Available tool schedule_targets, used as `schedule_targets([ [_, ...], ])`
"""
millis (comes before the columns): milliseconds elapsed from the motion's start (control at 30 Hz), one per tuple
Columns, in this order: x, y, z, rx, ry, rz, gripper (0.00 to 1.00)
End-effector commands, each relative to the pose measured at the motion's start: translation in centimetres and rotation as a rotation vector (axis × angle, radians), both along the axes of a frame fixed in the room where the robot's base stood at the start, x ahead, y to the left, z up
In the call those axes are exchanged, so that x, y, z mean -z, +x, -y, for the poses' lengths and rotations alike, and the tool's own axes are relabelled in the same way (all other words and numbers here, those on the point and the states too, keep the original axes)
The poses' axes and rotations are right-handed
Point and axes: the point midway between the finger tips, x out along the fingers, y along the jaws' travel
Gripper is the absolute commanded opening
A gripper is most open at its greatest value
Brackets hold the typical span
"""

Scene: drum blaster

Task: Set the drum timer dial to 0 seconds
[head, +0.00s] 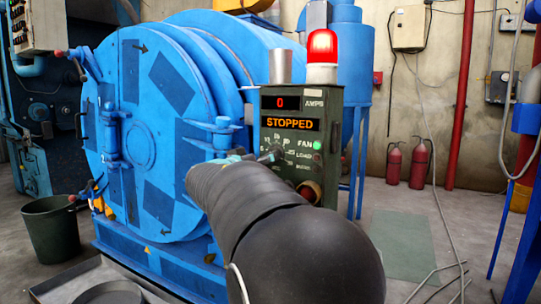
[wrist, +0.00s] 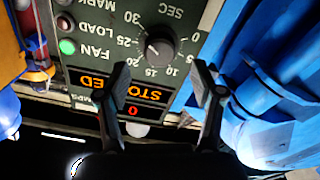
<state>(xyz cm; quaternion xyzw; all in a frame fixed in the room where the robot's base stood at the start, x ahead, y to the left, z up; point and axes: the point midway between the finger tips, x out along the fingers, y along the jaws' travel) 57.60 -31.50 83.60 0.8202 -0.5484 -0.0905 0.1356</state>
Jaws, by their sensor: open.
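The drum timer dial (wrist: 160,43) is a dark round knob on the grey-green control panel (wrist: 95,12), with white seconds marks from 0 to 30 around it. A pale pointer mark on the knob faces the lower left of the wrist view, seemingly near 20; the exact setting is hard to read. My gripper (wrist: 162,78) is open and empty, its two fingers apart. In the wrist view the knob lies just beyond the fingertips, above the gap between them, apparently untouched. In the head view my gripper (head: 268,156) is in front of the panel and partly hides the dial area.
The panel displays (head: 291,114) read 0 amps and STOPPED. A green fan light (head: 317,145) is lit, and a red beacon (head: 322,50) stands on top. The large blue drum (head: 150,130) stands left of the panel. Red extinguishers (head: 419,163) stand at the back right.

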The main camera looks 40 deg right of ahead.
Motion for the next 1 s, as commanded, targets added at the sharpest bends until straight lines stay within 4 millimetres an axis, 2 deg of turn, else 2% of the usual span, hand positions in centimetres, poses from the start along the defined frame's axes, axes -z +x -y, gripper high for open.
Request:
schedule_targets([
  [100,-0.1,0.8,2.1,0.003,0.000,-0.001,0.67],
  [300,0.0,1.7,4.2,0.000,0.001,0.000,0.67],
  [733,0.0,2.1,5.0,-0.001,0.000,0.000,0.67],
  [767,0.0,2.1,4.9,-0.001,0.000,0.000,0.62],
  [967,0.0,2.1,4.9,-0.001,0.000,0.000,0.12],
  [1000,0.0,2.1,4.9,-0.001,0.000,0.000,0.08],
])
